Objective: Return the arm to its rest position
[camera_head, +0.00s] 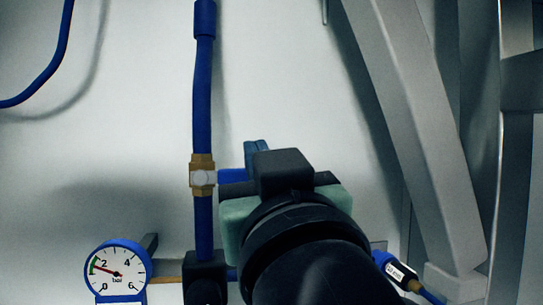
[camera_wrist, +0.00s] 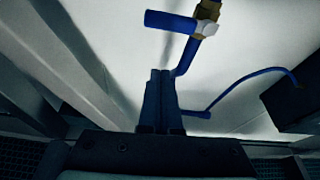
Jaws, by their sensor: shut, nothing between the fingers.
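My gripper (camera_head: 257,146) reaches toward the pale wall in the head view, with my dark arm hiding much of the lower middle. In the wrist view, the two dark blue fingers of my gripper (camera_wrist: 160,73) lie side by side, shut and empty. A brass valve (camera_head: 202,164) sits on an upright blue hose just left of my gripper. Its blue handle (camera_head: 232,175) points right and is partly hidden by my gripper. In the wrist view, the handle (camera_wrist: 168,21) appears beyond the fingertips, with a visible gap between them.
A round pressure gauge (camera_head: 117,271) with a blue rim is at lower left. A blue hose (camera_head: 203,100) runs up the wall. A slanted grey beam (camera_head: 420,130) stands to the right. The wall (camera_head: 120,150) left of the hose is mostly clear.

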